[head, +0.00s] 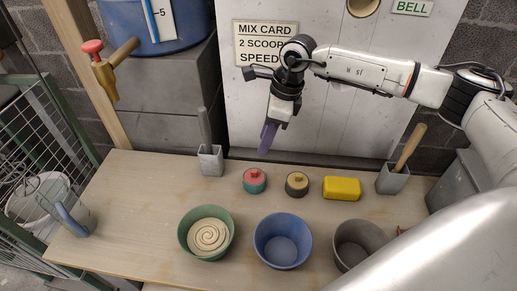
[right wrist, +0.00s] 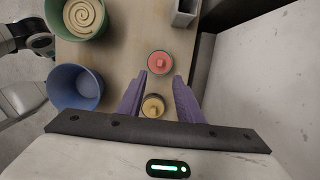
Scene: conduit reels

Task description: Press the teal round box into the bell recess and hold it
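The teal round box (head: 254,185) has a red top with a small knob and sits on the table, left of a dark round box with a yellow top (head: 297,185). In the right wrist view the red-topped box (right wrist: 159,65) shows just beyond the fingertips. A round, brass-rimmed recess (head: 363,6) is in the upright panel beside the BELL sign (head: 412,7), partly cut off by the picture's top edge. My right gripper (head: 266,142) points down above the table's back edge. Its purple fingers (right wrist: 160,82) are apart, with nothing held between them. My left gripper is not in view.
A yellow block (head: 341,188) lies right of the boxes. Grey holders (head: 209,165) (head: 392,181) stand at either side. A green bowl (head: 184,234), a blue bowl (head: 262,250) and a grey bowl (head: 340,252) line the front. The panel (head: 330,120) rises behind the table.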

